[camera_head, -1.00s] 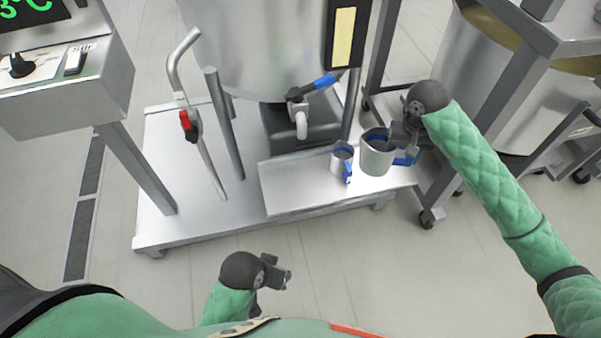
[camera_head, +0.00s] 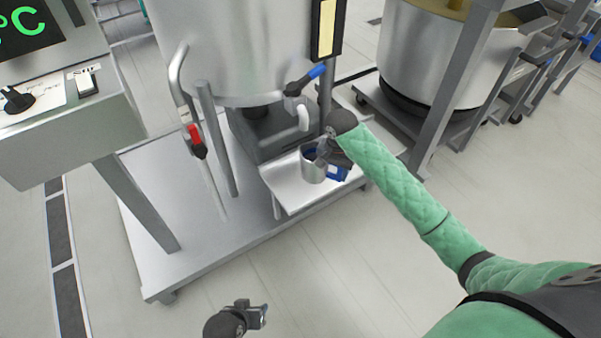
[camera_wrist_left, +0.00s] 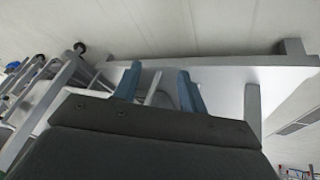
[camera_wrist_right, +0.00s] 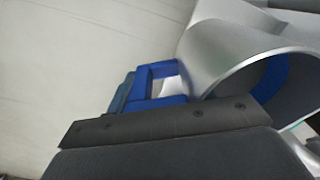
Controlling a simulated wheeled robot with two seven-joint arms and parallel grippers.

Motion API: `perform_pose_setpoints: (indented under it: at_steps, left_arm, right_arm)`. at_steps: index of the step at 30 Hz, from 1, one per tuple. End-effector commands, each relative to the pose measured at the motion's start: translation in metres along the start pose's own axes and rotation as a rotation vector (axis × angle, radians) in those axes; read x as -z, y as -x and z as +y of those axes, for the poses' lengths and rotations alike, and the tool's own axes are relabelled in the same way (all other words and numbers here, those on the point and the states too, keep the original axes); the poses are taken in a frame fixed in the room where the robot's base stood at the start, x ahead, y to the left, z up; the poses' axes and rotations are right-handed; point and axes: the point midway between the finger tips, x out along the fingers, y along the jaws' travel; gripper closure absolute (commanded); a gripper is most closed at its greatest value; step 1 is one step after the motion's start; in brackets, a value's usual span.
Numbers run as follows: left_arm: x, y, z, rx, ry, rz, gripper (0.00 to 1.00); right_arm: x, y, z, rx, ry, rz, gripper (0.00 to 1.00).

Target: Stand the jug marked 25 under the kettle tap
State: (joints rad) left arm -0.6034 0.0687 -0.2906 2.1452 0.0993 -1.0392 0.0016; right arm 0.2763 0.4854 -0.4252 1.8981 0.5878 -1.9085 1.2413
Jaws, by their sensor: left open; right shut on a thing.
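A grey metal jug (camera_head: 312,168) with a blue handle (camera_head: 338,174) is over the low shelf, just in front of and below the kettle tap's white spout (camera_head: 303,117). I cannot tell whether it touches the shelf. My right gripper (camera_head: 333,158) is shut on its handle; the right wrist view shows the blue handle (camera_wrist_right: 158,82) and the jug's open mouth (camera_wrist_right: 250,82). No number on it is legible. A second, smaller jug seen earlier does not show apart now. My left gripper (camera_head: 260,316) is open and empty, low in front of the stand; its fingers (camera_wrist_left: 160,88) are apart.
The tap has a blue lever (camera_head: 314,74) under the large kettle (camera_head: 235,50). The shelf (camera_head: 294,194) is bare at its front. A red-handled lever (camera_head: 197,140) and posts stand left of it. Another kettle on a wheeled frame (camera_head: 428,60) is at right.

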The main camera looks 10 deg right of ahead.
Motion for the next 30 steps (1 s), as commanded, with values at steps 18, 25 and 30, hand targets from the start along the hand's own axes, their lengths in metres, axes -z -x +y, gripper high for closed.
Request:
perform_pose_setpoints:
  at_steps: [18, 25, 30]
  left_arm:
    - [-0.049, -0.092, -0.009, -0.007, 0.008, 0.116, 0.58]
    - [-0.052, -0.095, -0.009, -0.006, 0.009, 0.119, 0.58]
    - [-0.054, -0.098, -0.010, -0.005, 0.009, 0.120, 0.58]
  right_arm:
    - [0.032, -0.132, 0.030, 0.006, -0.517, 0.005, 0.74]
    - [0.055, -0.131, -0.008, 0.006, -0.515, 0.004, 0.74]
    - [0.072, -0.131, -0.036, 0.007, -0.515, 0.005, 0.74]
